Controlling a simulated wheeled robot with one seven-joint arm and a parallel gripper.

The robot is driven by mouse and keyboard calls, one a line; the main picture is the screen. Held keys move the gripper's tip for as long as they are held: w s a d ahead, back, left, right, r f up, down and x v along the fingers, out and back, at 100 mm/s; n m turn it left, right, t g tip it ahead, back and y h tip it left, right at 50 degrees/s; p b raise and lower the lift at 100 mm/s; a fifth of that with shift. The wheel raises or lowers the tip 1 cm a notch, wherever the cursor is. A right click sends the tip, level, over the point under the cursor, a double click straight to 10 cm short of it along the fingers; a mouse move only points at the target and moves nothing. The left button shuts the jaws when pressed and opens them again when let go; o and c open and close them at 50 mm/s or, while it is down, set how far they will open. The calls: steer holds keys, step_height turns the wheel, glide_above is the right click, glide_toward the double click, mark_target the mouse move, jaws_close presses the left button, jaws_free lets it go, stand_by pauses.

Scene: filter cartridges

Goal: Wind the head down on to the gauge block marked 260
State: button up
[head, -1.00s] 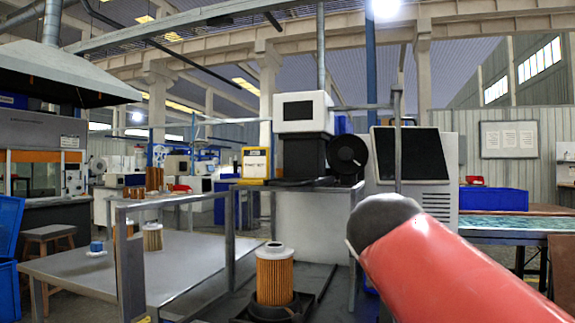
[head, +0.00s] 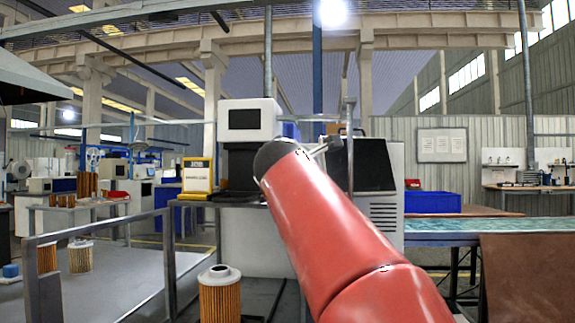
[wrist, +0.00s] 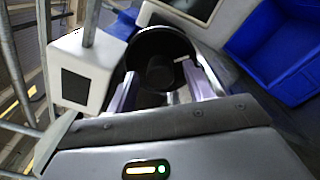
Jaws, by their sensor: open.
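The machine's white head box (head: 248,119) with a dark screen stands above a black body (head: 243,170) in the head view. It also shows at the left of the wrist view (wrist: 85,75). In the wrist view a black round handwheel (wrist: 160,42) is just beyond my gripper (wrist: 165,88). My gripper is open, its pale fingers apart in front of the wheel; I cannot tell whether they touch it. In the head view my red arm hides the wheel and the gripper. A tan pleated filter cartridge (head: 220,298) stands upright below. I cannot make out a block marked 260.
A yellow-framed sign (head: 198,175) stands left of the machine. A metal-railed table (head: 115,285) with cartridges is at the left. A blue bin (head: 432,202) sits at the right near a conveyor (head: 470,228). A thin upright post (head: 350,165) rises beside the arm.

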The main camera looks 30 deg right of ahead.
steer(key=shift+w, duration=0.1)
steer(key=c, duration=1)
